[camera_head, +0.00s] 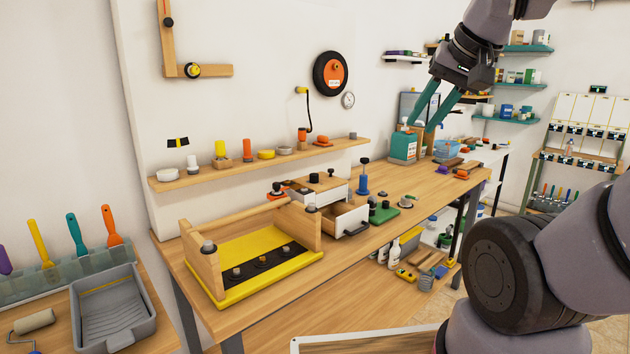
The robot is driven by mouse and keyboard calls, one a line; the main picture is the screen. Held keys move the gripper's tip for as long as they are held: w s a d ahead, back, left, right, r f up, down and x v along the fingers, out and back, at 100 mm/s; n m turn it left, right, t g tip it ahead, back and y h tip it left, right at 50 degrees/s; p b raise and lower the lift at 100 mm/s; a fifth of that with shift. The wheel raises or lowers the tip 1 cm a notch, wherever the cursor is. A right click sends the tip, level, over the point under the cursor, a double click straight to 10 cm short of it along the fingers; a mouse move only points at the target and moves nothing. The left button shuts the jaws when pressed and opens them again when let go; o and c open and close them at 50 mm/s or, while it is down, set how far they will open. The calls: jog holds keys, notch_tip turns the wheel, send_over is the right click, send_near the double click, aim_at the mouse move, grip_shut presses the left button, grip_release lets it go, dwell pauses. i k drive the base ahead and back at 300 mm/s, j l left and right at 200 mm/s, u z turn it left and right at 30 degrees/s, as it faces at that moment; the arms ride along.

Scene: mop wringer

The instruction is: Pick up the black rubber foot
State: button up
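My gripper (419,127) is at the upper right, raised above the workbench (400,188). Its two teal fingers point down and to the left, are spread apart and hold nothing visible. Several small dark round pieces stand on the bench and could be the black rubber foot; I cannot tell which one it is. Some dark-topped pieces stand on a black strip (262,266) in the yellow tray (229,250). All are well apart from my gripper.
The drawer unit's drawer is pulled out. A blue piece with a black knob (364,179) stands behind it. A wall shelf (260,163) holds small parts. The bench's right front is mostly clear.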

aim_at(314, 176)
jog(key=i+l+z, duration=0.45)
jog(key=i, duration=0.35)
